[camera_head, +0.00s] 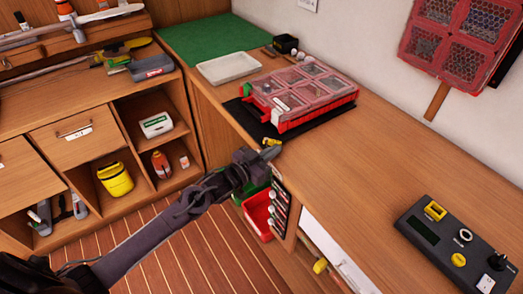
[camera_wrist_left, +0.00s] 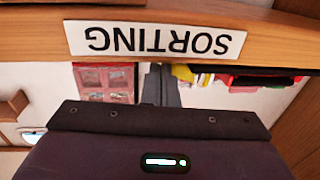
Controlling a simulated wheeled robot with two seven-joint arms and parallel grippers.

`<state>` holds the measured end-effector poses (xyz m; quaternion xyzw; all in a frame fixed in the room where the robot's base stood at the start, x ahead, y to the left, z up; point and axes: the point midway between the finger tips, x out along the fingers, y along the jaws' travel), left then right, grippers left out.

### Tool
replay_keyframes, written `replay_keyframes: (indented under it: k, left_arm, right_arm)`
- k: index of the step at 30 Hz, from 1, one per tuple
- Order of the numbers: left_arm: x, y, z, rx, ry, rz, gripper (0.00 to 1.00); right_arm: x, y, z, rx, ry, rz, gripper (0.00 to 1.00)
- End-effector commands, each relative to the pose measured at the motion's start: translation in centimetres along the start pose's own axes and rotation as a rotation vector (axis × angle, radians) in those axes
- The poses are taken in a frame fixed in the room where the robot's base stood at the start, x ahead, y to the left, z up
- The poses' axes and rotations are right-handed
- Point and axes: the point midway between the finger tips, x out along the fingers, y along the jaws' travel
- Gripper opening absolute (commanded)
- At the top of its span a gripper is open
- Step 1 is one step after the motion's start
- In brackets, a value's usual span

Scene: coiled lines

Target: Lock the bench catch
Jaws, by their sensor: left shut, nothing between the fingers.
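My left gripper (camera_head: 268,155) reaches in from the lower left of the head view. It is shut and empty, with its tip at the front edge of the wooden bench (camera_head: 400,180), near the red case. A small yellow piece (camera_head: 270,142) shows right at the gripper tip; I cannot tell whether it is the bench catch, or whether they touch. In the left wrist view the narrow grey fingers (camera_wrist_left: 162,87) point towards a wooden edge with an upside-down SORTING label (camera_wrist_left: 156,39). No part is clearly recognizable as the catch. My right gripper is not in view.
A red case with clear lids (camera_head: 305,93) lies on a black mat behind the gripper. A pale tray (camera_head: 229,68) stands beyond it. A dark control box (camera_head: 460,245) sits on the bench at right. The middle bench top is clear.

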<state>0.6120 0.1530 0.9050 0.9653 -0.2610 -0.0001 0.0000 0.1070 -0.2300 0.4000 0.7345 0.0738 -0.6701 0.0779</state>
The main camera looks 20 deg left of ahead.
Motion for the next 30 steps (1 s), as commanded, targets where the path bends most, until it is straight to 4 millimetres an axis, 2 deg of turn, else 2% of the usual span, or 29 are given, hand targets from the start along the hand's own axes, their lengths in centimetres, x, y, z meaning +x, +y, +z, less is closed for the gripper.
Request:
replay_keyframes:
  k: [18, 30]
  left_arm:
    - [2.4, 0.3, 0.0, 0.000, 0.001, 0.000, 0.00]
    - [2.8, 0.2, 0.0, 0.000, 0.000, 0.000, 0.00]
  right_arm:
    - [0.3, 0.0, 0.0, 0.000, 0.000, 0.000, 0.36]
    - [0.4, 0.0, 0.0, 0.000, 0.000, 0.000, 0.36]
